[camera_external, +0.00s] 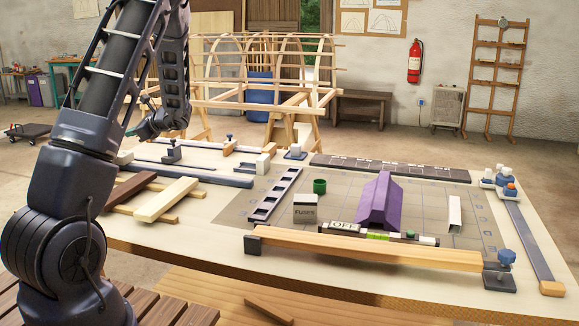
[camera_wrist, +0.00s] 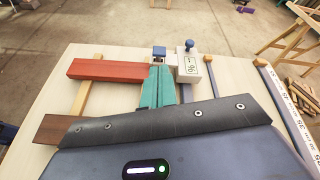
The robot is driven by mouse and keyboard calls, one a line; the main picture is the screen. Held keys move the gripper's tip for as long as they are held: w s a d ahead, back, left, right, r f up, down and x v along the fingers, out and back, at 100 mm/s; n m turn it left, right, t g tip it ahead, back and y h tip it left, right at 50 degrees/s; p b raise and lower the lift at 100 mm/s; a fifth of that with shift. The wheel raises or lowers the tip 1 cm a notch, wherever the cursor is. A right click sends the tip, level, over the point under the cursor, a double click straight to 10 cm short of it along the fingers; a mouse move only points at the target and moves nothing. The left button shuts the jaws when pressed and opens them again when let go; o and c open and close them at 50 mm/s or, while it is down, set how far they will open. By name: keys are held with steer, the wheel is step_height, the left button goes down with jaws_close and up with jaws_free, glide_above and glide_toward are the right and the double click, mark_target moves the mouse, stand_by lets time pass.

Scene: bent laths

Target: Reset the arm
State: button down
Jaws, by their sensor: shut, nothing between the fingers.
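My arm rises along the left side of the external view and bends down behind its own upper link. My gripper (camera_external: 143,129) is at its lower end, over the far left part of the workbench (camera_external: 225,285). It is small and partly hidden there; it is shut and holds nothing.
A cream block (camera_external: 167,199) lies across strips at the bench's left. A wooden frame (camera_external: 265,90) stands behind.

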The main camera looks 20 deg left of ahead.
steer(key=s+d+r+n+t+h, duration=0.1)
steer(key=s+d+r+n+h, duration=0.3)
steer(key=s+d, duration=0.7)
steer(key=s+d+r+n+t+h, duration=0.2)
steer(key=s+d+r+n+h, duration=0.3)
steer(key=s+d+r, duration=0.4)
steer(key=s+d+r+n+t+h, duration=0.1)
steer(key=s+d+r+n+h, duration=0.4)
steer(key=s+d, duration=0.9)
steer(key=s+r, duration=0.1)
steer(key=s, duration=0.4)
steer(key=shift+d+r, duration=0.15)
steer(key=shift+d, duration=0.1)
